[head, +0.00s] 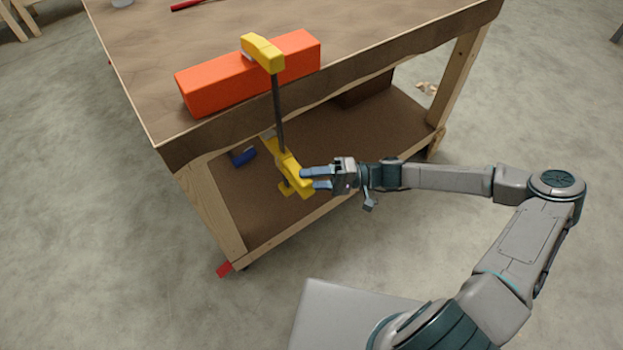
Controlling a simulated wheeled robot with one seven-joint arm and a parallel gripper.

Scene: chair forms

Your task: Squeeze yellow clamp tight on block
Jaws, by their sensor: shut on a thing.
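The yellow clamp (290,168) stands upright at the front edge of the workbench, with a dark bar (278,110) between its two jaws. Its upper jaw (263,52) lies over the top of the orange block (215,84). The block lies along the bench's front edge. The clamp's lower body hangs below the tabletop's edge. I cannot tell whether its lower pad touches the underside. My gripper (310,178) comes from the right and is shut on the clamp's lower yellow body. The fingertips are partly hidden against the clamp.
The wooden workbench (150,75) has a lower shelf (340,150) and legs close to my arm. A blue object (243,156) lies on the shelf. A red tool (187,5) lies at the back of the tabletop. The concrete floor (90,260) at the left is clear.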

